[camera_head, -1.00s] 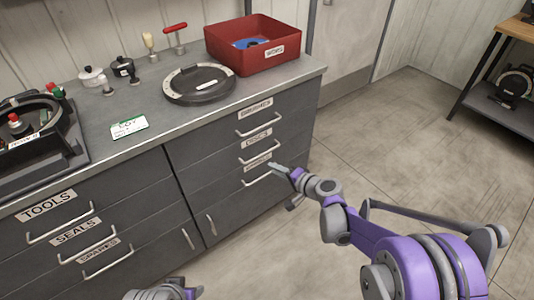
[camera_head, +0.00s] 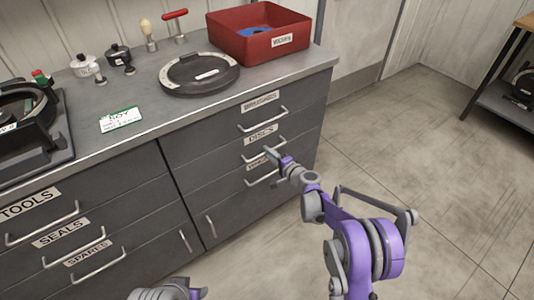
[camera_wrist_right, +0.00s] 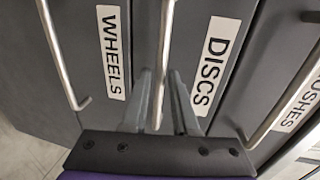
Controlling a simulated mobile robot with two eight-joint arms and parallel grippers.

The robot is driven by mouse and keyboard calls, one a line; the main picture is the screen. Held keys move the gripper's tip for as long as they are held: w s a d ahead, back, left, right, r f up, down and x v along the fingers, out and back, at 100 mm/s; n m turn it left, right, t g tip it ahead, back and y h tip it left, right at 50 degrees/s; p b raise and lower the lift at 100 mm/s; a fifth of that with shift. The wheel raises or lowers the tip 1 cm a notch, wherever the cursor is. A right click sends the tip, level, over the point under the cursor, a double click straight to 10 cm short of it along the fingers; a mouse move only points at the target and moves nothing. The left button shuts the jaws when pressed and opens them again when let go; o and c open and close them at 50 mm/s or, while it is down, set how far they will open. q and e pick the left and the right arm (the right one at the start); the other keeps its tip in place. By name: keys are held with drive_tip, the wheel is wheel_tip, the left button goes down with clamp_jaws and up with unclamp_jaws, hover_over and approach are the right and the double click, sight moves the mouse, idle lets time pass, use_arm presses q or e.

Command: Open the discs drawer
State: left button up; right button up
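The discs drawer (camera_head: 222,160) is shut, flush with the cabinet front, in the right-hand column between the brushes and wheels drawers. Its label (camera_wrist_right: 216,63) and its bar handle (camera_wrist_right: 165,40) show in the right wrist view. My right gripper (camera_head: 272,156) is at this handle. In the wrist view the two fingers (camera_wrist_right: 160,103) stand apart, one on each side of the handle bar, with gaps visible; contact is not clear. My left gripper (camera_head: 195,293) shows only partly at the bottom edge of the head view, away from the drawers.
The brushes drawer (camera_head: 225,125) is above and the wheels drawer (camera_head: 225,195) below, both shut. The worktop holds a red bin (camera_head: 235,42), a round black disc device (camera_head: 198,74) and a green-white card (camera_head: 120,120).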

drive_tip(key=shift+x, duration=0.75)
clamp_jaws()
idle(0.9)
